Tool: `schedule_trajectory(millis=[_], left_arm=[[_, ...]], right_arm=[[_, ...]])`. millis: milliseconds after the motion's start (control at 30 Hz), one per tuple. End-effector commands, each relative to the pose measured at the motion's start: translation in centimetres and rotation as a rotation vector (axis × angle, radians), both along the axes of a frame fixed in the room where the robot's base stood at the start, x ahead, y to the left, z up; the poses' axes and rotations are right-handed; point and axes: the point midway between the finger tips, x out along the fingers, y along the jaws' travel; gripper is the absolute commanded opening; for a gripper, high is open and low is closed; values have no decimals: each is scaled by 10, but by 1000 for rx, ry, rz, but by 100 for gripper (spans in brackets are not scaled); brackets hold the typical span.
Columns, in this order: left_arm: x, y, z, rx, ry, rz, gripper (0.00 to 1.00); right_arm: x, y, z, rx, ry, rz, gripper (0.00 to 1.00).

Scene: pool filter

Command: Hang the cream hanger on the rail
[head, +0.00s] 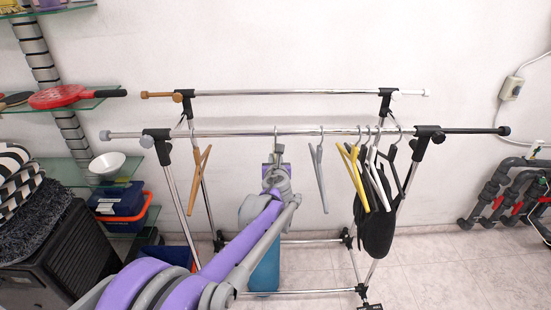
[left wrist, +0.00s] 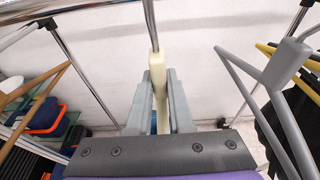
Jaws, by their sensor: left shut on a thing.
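The cream hanger (left wrist: 158,68) is edge-on between the two grey fingers of my left gripper (left wrist: 158,95), which is shut on it. In the head view, my left gripper (head: 276,170) is just below the front chrome rail (head: 345,132) and hides most of the hanger. A thin metal hook (head: 276,134) rises above the gripper and overlaps the rail; I cannot tell whether it rests on it. My right gripper is not in view.
A wooden hanger (head: 199,170) hangs to the left, a grey hanger (head: 318,165) close to the right. Further right are a yellow hanger (head: 351,168), several others and a black garment (head: 374,230). A second rail (head: 290,92) runs behind. Shelves stand far left.

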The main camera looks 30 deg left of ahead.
Motion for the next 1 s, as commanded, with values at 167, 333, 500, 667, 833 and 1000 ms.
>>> schedule_trajectory(millis=[167,333,500,667,833,1000], left_arm=[[0,0,0,0,0,0,0],[0,0,0,0,0,0,48],[0,0,0,0,0,0,54],[-1,0,0,0,0,0,54],[-12,-8,4,0,0,-1,54],[-39,-25,12,0,0,-2,54]], right_arm=[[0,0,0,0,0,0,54],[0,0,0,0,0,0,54],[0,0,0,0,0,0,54],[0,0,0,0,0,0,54],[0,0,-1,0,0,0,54],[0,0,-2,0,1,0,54]])
